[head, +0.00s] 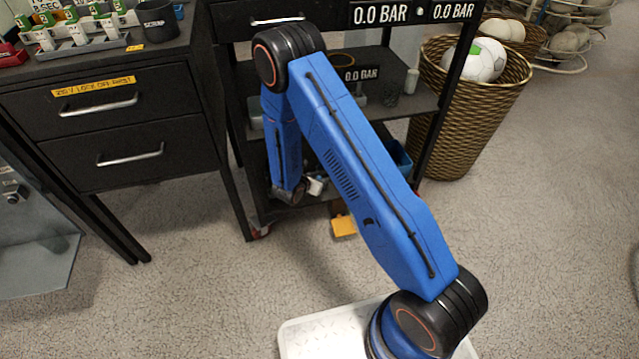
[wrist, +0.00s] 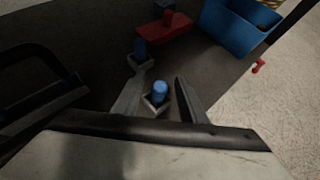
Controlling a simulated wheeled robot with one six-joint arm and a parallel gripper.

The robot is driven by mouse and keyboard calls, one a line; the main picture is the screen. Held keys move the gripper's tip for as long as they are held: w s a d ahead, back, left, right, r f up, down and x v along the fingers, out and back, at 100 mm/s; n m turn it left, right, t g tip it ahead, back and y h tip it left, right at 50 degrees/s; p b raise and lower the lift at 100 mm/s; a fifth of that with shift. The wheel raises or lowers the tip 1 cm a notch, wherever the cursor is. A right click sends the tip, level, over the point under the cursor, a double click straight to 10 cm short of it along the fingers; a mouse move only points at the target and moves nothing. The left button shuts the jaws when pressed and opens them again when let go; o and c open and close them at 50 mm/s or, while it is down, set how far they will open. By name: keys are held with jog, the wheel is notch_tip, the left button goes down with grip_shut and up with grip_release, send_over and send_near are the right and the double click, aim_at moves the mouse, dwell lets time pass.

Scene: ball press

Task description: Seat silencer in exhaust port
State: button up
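In the wrist view my gripper (wrist: 163,80) is open, its two grey fingers on either side of a small blue cylinder (wrist: 160,90). The cylinder seems to stand in a small V-shaped grey holder, with a visible gap to the right finger. A second blue cylinder (wrist: 139,48) stands beyond the left fingertip. A red block (wrist: 163,30) lies further back on the dark shelf. I cannot tell for sure which piece is the silencer, and no exhaust port can be made out. In the head view my gripper is mostly hidden at the lower shelf.
A blue bin (wrist: 238,25) stands at the shelf's far right, near its edge. A dark curved frame (wrist: 40,60) is close on the left. The cart's middle shelf (head: 415,100) lies above my wrist. A wicker basket (head: 465,110) stands to the right, a drawer cabinet (head: 120,120) to the left.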

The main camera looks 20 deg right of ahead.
grip_shut()
jog(key=shift+r, duration=0.1)
